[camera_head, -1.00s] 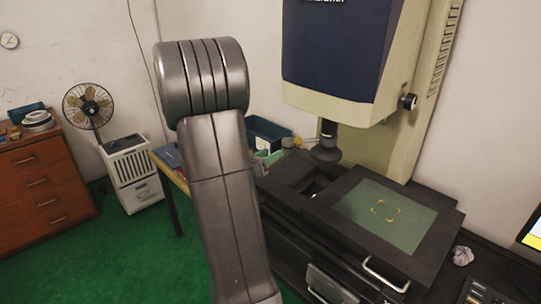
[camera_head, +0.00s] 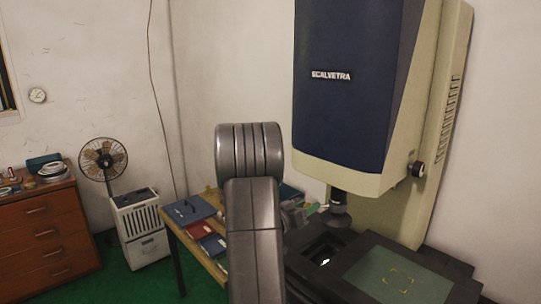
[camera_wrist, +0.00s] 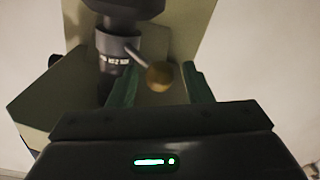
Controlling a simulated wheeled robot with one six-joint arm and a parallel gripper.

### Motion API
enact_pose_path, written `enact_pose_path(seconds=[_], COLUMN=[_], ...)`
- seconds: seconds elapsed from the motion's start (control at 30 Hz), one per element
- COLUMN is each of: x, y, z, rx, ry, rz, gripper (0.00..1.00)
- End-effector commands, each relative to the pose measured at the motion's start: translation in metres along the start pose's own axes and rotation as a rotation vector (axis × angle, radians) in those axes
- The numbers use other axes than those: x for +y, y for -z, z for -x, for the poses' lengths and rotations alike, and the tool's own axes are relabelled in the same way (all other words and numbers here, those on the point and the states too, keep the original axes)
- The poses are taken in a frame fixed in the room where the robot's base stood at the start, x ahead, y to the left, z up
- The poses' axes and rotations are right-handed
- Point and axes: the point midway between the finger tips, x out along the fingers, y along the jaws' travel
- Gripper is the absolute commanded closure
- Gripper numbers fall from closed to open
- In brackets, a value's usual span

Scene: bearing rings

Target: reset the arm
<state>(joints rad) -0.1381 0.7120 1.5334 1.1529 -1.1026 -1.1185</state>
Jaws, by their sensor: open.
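My arm (camera_head: 254,210) rises from the bottom of the head view, its grey rounded joint in front of the wooden table. My gripper (camera_wrist: 160,84) shows in the wrist view with its two green fingers apart and nothing seen between them in its grip. Beyond the fingers is the measuring machine's dark lens barrel (camera_wrist: 117,45), with a lever ending in a round knob (camera_wrist: 159,76). The knob appears between the fingers in the picture, but I cannot tell the distance.
The tall measuring machine (camera_head: 342,90) stands on the right, with its lens (camera_head: 338,212) over a dark stage with a glass plate (camera_head: 398,277). A wooden table (camera_head: 196,246) holds folders. A fan (camera_head: 103,160), white cooler (camera_head: 140,225) and drawer chest (camera_head: 40,238) stand left. Green floor lies between.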

Motion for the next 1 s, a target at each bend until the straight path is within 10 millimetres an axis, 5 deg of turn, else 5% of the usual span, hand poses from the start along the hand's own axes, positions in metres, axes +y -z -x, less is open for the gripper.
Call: enact_pose_path(seconds=[0.63,1.0], x=[-0.001,-0.003], y=[-0.002,-0.001], z=[-0.006,0.042], rx=[-0.002,0.003], ry=[0.002,0.006], rz=[0.001,-0.001], gripper=[0.54,0.54])
